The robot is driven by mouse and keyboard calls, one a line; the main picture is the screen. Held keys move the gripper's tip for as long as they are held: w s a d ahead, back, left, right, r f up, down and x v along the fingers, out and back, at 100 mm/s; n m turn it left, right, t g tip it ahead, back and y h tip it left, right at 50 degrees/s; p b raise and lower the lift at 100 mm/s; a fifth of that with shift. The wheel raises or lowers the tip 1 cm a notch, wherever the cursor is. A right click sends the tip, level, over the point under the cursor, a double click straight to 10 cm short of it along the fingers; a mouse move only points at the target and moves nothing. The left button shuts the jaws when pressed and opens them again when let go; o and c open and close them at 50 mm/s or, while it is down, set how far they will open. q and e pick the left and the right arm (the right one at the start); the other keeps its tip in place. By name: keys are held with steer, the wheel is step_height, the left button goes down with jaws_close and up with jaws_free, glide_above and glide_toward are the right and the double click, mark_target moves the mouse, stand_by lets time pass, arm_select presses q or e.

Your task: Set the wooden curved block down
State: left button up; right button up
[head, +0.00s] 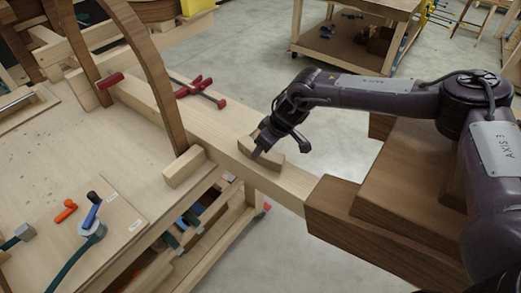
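The wooden curved block (273,160) is a small, light piece with a curved top at the middle of the head view. It is on or just above the long pale beam (286,187), flat along it; I cannot tell whether a thin gap remains. My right gripper (258,153) comes down over the block from the right. One dark finger shows against the block's near side. The other finger is hidden, so I cannot tell whether the gripper grips it. My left gripper is not in view.
A tall curved wooden form (165,85) stands to the left beside a small pale block (184,167). Dark stepped wooden blocks (395,215) fill the right. A workbench (50,160) with tools is at left.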

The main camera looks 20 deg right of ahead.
steer(key=v, duration=0.7)
steer(key=shift+r, duration=0.2)
steer(key=shift+s+f, duration=0.1)
